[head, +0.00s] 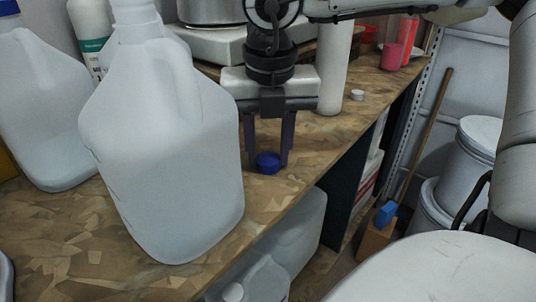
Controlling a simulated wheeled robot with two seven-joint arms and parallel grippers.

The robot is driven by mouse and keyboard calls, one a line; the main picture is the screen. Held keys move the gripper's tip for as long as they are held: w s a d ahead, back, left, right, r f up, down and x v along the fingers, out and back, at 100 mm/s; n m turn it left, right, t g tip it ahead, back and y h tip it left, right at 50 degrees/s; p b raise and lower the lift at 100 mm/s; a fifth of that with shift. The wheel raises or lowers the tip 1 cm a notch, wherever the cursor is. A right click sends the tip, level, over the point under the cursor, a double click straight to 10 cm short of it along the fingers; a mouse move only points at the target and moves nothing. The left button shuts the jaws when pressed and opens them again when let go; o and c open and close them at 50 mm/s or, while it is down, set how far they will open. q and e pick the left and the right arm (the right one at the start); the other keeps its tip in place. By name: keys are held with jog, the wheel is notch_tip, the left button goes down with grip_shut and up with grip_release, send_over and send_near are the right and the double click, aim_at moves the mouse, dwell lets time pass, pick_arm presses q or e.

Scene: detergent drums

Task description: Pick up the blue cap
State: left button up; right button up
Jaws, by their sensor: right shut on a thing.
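The blue cap (268,163) is a small round cap at the wooden worktop, near its front edge. My right gripper (268,158) points straight down over it, with one finger on each side of the cap. The fingers are shut on the cap. The cap is at or very close to the worktop surface; I cannot tell if there is a gap under it. My left gripper is not in the picture.
A large translucent jug (165,140) stands just left of my right gripper. Another jug (45,110) is at the far left. A small white cap (357,95) lies further right on the worktop (300,150). Several drums stand on the floor at right.

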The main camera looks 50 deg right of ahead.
aim_at(268, 159)
jog(key=shift+r, duration=0.1)
jog(key=shift+r, duration=0.25)
notch_tip(268, 159, up, 17)
jog(key=p, duration=0.2)
jog(key=shift+r, duration=0.2)
